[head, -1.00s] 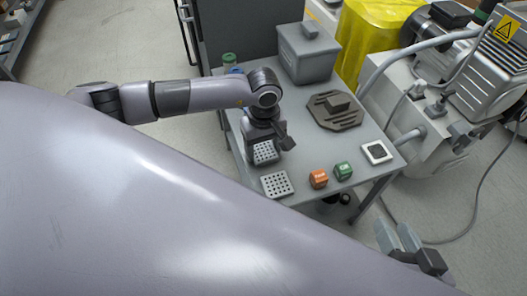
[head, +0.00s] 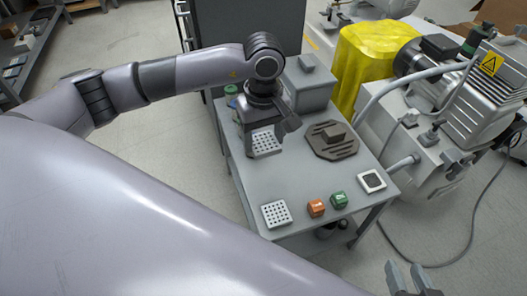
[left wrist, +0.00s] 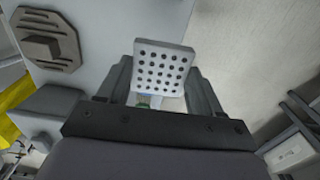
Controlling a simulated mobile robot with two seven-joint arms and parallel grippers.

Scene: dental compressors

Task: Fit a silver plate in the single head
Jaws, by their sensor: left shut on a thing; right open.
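My left gripper (head: 264,122) is shut on a silver plate (head: 266,143) with rows of dark holes and holds it above the far left part of the grey table. In the left wrist view the same plate (left wrist: 163,68) sits between the two fingers. A second silver plate with holes (head: 276,213) lies flat at the table's front left corner. My right gripper (head: 412,280) is open and empty at the bottom edge, off the table. A finned compressor head (head: 487,85) shows at the right; I cannot tell whether it is the single head.
On the grey table (head: 270,180) are an orange piece (head: 316,208), a green piece (head: 338,200), a white-framed dark square (head: 372,181), a dark octagonal plate (head: 331,140) and a grey box (head: 310,82). A yellow cover (head: 372,58) and hoses stand right of it.

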